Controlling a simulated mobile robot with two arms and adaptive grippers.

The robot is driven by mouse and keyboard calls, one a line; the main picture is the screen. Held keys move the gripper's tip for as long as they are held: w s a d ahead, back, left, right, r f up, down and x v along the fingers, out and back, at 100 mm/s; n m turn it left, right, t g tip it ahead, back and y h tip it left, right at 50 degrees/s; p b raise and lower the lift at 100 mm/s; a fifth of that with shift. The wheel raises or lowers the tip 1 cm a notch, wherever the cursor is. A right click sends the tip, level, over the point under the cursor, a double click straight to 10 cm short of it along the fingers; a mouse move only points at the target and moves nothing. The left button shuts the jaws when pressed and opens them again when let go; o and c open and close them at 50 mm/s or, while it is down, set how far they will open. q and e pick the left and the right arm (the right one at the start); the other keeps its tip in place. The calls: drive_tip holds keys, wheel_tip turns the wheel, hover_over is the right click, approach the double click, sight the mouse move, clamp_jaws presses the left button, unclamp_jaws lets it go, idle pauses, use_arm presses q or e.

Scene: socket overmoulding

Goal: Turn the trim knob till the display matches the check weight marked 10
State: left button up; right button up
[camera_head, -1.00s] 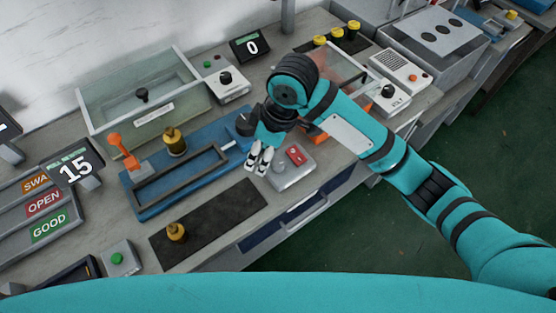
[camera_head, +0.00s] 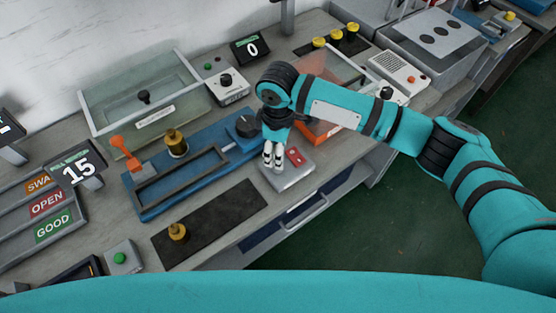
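A dark display (camera_head: 76,171) at the left reads 15. A second display (camera_head: 250,48) at the back reads 0. A brass piece (camera_head: 175,143) stands on that fixture and another brass piece (camera_head: 178,232) stands on the black mat (camera_head: 222,214). Any marking of 10 is too small to read. My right gripper (camera_head: 272,157) points down over the grey box with a red switch (camera_head: 292,167), right of and nearer than the black knob. Its fingers are close together and appear empty. My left gripper is out of view.
Two other black knobs are on a white box (camera_head: 231,93) behind and on a box at the right (camera_head: 386,93). Several yellow-topped brass pieces (camera_head: 337,35) stand at the back.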

wheel_tip(320, 180, down, 7)
drive_tip(key=shift+r, duration=0.2)
clamp_jaws()
idle(0.4)
